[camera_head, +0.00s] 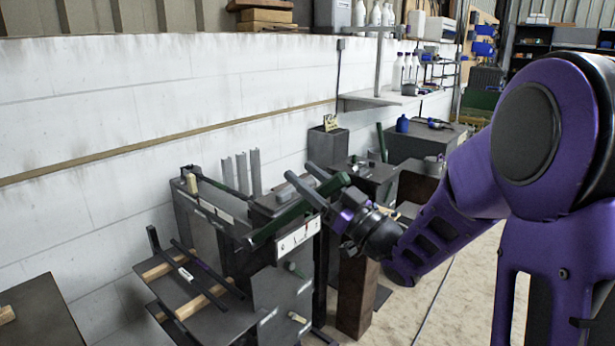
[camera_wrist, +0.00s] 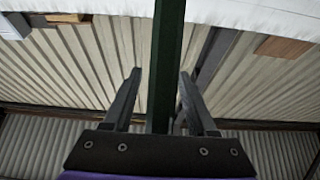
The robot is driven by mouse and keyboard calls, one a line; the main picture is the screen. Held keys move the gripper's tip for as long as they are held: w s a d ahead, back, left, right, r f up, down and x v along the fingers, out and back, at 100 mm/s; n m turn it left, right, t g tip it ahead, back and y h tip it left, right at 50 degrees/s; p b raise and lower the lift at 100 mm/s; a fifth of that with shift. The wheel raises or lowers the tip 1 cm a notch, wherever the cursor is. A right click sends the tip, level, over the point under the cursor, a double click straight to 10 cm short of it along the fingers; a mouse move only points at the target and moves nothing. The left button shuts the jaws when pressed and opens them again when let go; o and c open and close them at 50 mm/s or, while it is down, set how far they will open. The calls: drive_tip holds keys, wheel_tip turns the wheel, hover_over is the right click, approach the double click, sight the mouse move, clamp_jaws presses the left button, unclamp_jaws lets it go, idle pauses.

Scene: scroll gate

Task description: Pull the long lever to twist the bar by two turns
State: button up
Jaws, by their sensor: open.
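The long lever is a dark green bar (camera_head: 290,213) that slants across the top of the dark machine (camera_head: 218,240) at the centre of the head view. My gripper (camera_head: 299,172) is at the lever's upper right end, its two dark fingers open and pointing up-left. In the wrist view the green lever (camera_wrist: 166,45) runs between the spread fingers of my gripper (camera_wrist: 160,76), with a gap visible on at least the left side. A thin dark bar (camera_head: 213,186) lies along the machine's top; I cannot tell whether it is twisted.
Dark rods lie across wooden strips (camera_head: 204,300) on a low shelf at the front left. A dark table (camera_head: 40,320) stands at the lower left corner. A white wall (camera_head: 150,110) is behind the machine. Bare floor (camera_head: 450,290) shows to the right.

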drive_tip(key=shift+c, duration=0.3)
clamp_jaws()
idle(1.1)
